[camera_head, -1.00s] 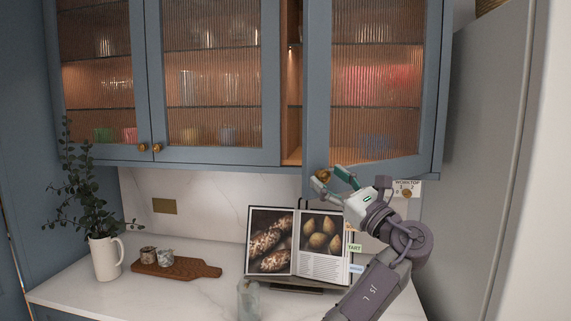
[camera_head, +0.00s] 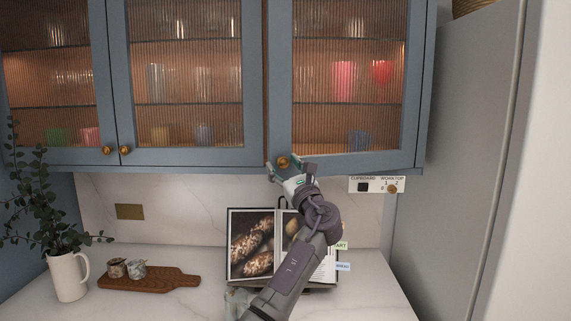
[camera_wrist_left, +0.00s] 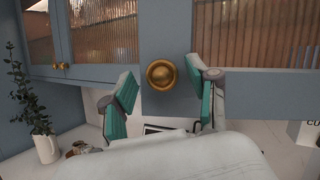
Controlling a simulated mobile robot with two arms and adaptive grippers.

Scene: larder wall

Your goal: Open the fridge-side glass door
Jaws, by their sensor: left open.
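The fridge-side glass door (camera_head: 413,100) is the right-hand blue-framed door of the wall cupboard, with ribbed glass. It looks shut or nearly shut; a slight gap is hard to judge. Its round brass knob (camera_head: 283,162) is at the lower left corner. My left gripper (camera_head: 289,172) is at the knob with its fingers spread. In the left wrist view the knob (camera_wrist_left: 161,74) sits between the two green-padded fingers (camera_wrist_left: 163,98), with clear space on both sides. Neither finger visibly touches it. My right gripper is not in view.
The fridge (camera_head: 465,150) stands right of the cupboard. Below are an open cookbook (camera_head: 250,245) on a stand, a wooden board (camera_head: 170,279) with two small cups, and a white jug (camera_head: 68,277) with leafy stems. A switch plate (camera_head: 377,184) is under the door.

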